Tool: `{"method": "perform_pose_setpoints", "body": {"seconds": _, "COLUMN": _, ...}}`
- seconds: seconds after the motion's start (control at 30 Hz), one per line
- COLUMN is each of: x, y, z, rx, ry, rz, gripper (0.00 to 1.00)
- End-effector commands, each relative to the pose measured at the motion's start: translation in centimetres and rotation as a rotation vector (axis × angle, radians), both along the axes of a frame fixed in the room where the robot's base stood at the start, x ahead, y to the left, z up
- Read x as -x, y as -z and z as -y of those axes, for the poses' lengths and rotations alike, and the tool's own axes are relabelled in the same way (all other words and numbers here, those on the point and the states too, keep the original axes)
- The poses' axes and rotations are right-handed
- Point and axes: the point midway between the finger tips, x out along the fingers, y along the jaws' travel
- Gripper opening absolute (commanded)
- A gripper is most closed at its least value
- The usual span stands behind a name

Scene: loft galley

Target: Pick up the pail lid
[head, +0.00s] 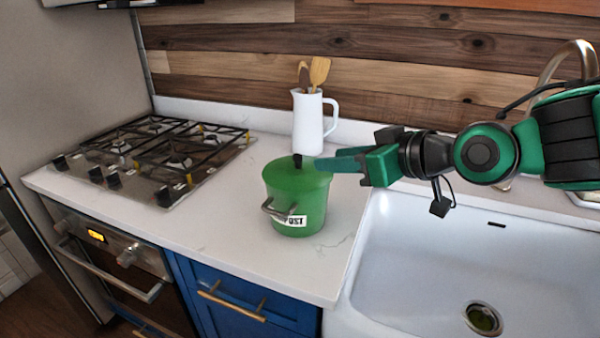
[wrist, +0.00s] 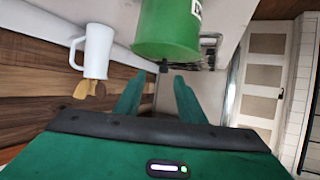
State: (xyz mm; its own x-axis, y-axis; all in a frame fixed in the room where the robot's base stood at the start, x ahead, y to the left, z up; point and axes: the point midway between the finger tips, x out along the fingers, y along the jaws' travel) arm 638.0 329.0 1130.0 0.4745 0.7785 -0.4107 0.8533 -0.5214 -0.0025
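The green pail (head: 292,213) stands upright on the white counter, with a white label and a metal handle on its front. Its green lid (head: 285,173) sits on top, with a dark knob (head: 297,160) in the middle. In the wrist view the pail (wrist: 168,25) is at the top, and the knob (wrist: 163,66) shows just ahead of the fingertips, roughly in line with the gap. My gripper (head: 318,163) reaches in from the right at lid height, fingers pointing left; it also shows in the wrist view (wrist: 160,82), fingers apart and empty. The fingers hide part of the lid's right side.
A white jug (head: 308,122) with wooden utensils stands close behind the pail. A gas hob (head: 160,155) is to the left. A white sink (head: 440,260) lies at the right, below my arm. The counter (head: 215,235) in front and to the left of the pail is clear.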

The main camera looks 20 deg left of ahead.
Motion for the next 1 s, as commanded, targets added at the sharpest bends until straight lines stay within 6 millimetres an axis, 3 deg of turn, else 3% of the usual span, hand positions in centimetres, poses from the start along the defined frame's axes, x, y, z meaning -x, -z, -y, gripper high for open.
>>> {"method": "perform_pose_setpoints", "body": {"seconds": 0.13, "x": 0.3, "y": -0.4, "z": -2.2, "rx": -0.027, "ry": -0.033, "rz": 0.016, "gripper": 0.36}}
{"method": "perform_pose_setpoints", "body": {"seconds": 0.4, "x": -1.4, "y": 1.1, "z": -4.9, "rx": -0.025, "ry": -0.03, "rz": 0.016, "gripper": 0.36}}
{"method": "perform_pose_setpoints", "body": {"seconds": 0.67, "x": -2.3, "y": 1.7, "z": -6.0, "rx": -0.026, "ry": -0.027, "rz": 0.017, "gripper": 0.36}}
{"method": "perform_pose_setpoints", "body": {"seconds": 1.0, "x": -4.5, "y": 3.4, "z": -8.9, "rx": -0.025, "ry": -0.027, "rz": 0.017, "gripper": 0.36}}
